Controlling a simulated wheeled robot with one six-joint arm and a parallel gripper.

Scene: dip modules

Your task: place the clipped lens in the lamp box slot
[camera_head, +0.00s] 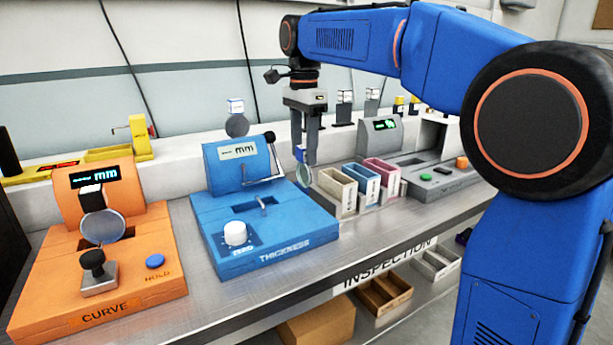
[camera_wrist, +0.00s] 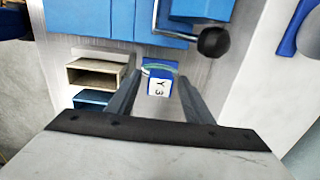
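My gripper (camera_head: 304,160) hangs at mid-bench, right of the blue THICKNESS gauge, with its fingers pointing down. In the wrist view my gripper (camera_wrist: 159,76) is closed on a blue clip (camera_wrist: 158,86) with a white face marked "Y 3". The clip's lens (camera_head: 303,174) hangs at the fingertips, seen nearly edge-on and apparently clear of the bench. At the right stands a grey station (camera_head: 380,137) with a green display, a dark slot in its base and a green button. I cannot tell which is the lamp box.
Cream, blue and pink bins (camera_head: 336,192) stand right of my gripper. The blue THICKNESS gauge (camera_head: 275,251) has a lever with a black ball. The orange CURVE gauge (camera_head: 150,290) holds another clipped lens (camera_head: 102,227). Another lens (camera_head: 237,125) stands behind the blue gauge.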

